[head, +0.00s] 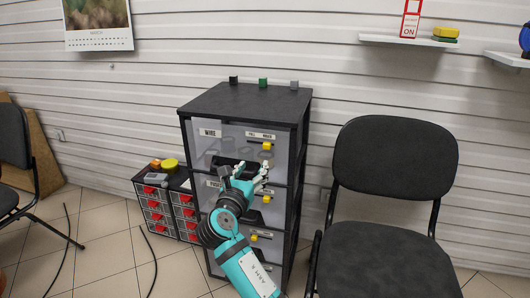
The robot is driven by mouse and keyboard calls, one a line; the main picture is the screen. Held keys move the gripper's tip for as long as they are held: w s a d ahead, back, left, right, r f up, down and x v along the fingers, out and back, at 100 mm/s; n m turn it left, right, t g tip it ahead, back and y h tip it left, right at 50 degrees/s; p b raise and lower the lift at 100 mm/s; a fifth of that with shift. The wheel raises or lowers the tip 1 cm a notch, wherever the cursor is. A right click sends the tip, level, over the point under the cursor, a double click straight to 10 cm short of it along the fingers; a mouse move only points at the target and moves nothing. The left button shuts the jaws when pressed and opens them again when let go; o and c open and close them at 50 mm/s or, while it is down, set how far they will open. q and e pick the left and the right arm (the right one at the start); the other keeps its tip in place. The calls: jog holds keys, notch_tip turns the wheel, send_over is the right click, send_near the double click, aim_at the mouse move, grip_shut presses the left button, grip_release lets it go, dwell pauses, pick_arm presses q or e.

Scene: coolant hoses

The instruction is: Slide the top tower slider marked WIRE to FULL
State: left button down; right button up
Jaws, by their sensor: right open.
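The dark drawer tower (245,100) stands against the wall. Its top drawer front carries a WIRE label (209,133) at the left. A two-part label strip (262,134) is at the right, its small words hard to read. The top yellow slider (267,146) sits just under the right part of that strip. My right gripper (246,172) is open and empty, its fingers pointing up in front of the lower part of the top drawer, below the slider and apart from it in the picture. It hides part of the second drawer. My left gripper is out of view.
Lower yellow sliders (266,199) show on the tower. Black, green and grey small blocks (263,83) stand on its top. A low red-drawer cabinet (153,204) is at the left, a black chair (394,165) close at the right. Cables (66,250) lie on the floor.

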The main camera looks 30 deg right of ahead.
aim_at(266, 147)
jog(key=b+x, duration=0.1)
jog(key=x, duration=0.8)
jog(key=shift+w+d+f+b, duration=0.1)
jog(key=shift+f+b, duration=0.05)
jog(key=shift+b, duration=0.25)
jog(key=shift+x, duration=1.1)
jog(key=shift+w+d+b, duration=0.3)
jog(key=shift+w, duration=0.05)
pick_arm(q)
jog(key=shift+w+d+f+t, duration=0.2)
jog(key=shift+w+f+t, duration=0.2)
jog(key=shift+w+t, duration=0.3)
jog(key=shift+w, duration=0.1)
pick_arm(e)
grip_shut()
